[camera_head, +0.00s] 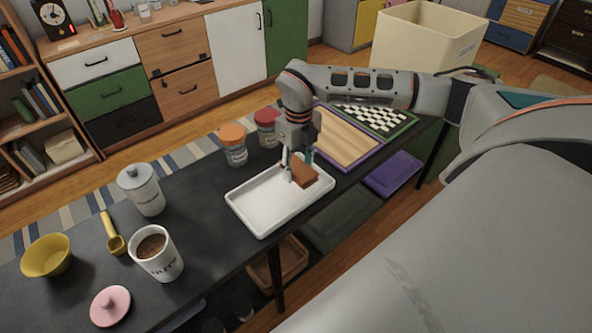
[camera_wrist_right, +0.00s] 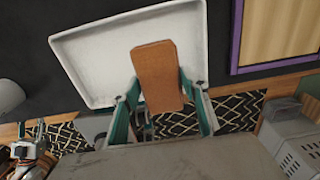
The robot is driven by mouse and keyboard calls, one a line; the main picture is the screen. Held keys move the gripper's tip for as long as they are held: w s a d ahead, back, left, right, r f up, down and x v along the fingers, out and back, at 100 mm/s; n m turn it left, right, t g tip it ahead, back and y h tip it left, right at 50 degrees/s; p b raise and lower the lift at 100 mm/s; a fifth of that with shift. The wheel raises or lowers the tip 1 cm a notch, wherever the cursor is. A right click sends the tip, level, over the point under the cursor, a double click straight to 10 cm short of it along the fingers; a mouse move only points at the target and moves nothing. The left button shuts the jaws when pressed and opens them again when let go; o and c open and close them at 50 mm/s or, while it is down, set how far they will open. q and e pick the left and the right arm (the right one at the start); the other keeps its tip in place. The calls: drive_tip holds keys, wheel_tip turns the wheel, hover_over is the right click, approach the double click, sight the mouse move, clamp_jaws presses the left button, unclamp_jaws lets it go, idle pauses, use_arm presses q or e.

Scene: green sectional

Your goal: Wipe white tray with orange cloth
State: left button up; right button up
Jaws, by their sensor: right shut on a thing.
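The white tray (camera_head: 262,211) lies on the black table, and it also shows in the right wrist view (camera_wrist_right: 100,62). The orange-brown cloth (camera_head: 306,176) is a folded rectangular piece over the tray's right end in the head view. My right gripper (camera_head: 297,170) points down over that end and is shut on the cloth. In the right wrist view the cloth (camera_wrist_right: 156,75) sits between the two green fingers and overlaps the tray. Whether the cloth touches the tray's floor I cannot tell.
Jars with orange (camera_head: 233,146) and red (camera_head: 267,128) lids stand behind the tray. A purple-edged wooden board (camera_head: 346,138) and a checkered board (camera_head: 375,119) lie to the right.

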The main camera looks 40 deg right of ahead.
drive_tip(key=shift+r+p, duration=0.65)
drive_tip(key=shift+r, duration=0.45)
use_arm(q)
drive_tip(key=r, duration=0.1)
drive_tip(key=a+r, duration=0.1)
drive_tip(key=shift+r, duration=0.3)
use_arm(e)
drive_tip(key=shift+f, duration=0.1)
use_arm(q)
drive_tip(key=shift+f, duration=0.15)
